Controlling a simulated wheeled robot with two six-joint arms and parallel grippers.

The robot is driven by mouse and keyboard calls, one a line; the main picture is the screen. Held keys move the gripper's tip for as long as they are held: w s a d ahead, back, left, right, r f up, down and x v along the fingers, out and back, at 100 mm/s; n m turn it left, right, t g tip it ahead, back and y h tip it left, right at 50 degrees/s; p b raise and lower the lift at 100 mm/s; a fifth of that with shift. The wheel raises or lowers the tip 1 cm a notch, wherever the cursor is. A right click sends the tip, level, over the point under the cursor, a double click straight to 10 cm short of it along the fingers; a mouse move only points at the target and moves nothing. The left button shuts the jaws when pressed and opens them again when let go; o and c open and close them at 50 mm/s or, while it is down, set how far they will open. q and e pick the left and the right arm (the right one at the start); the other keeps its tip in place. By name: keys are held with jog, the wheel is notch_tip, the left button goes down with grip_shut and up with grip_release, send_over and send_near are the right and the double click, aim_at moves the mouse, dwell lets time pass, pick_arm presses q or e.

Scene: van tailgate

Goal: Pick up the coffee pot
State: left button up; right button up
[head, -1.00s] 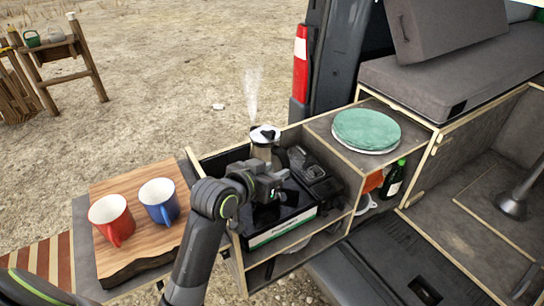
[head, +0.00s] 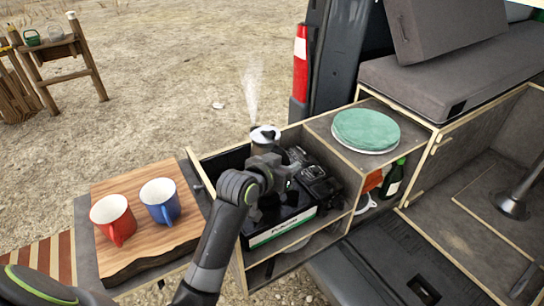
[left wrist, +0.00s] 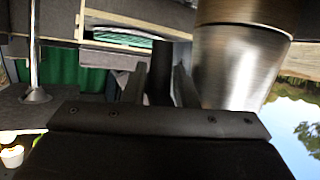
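The steaming metal coffee pot (head: 265,146) stands at the back of the stove in the pull-out drawer; its dark-knobbed lid shows, but my arm hides part of the body. In the left wrist view its shiny body (left wrist: 240,62) fills the upper right. My left gripper (head: 288,172) is just in front of and right of the pot. Its two fingers (left wrist: 160,85) are apart, with a dark upright piece between them, likely the pot's handle. I cannot tell if they touch it. My right gripper is not in view.
A red mug (head: 113,219) and a blue mug (head: 160,201) stand on a wooden board (head: 143,245) at left. A black stove (head: 280,224) sits below my gripper. Green plates (head: 366,129) rest on the cabinet top to the right, with a dark bottle (head: 393,179) below.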

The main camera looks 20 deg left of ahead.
pick_arm(q)
grip_shut()
jog(key=shift+r, duration=0.2)
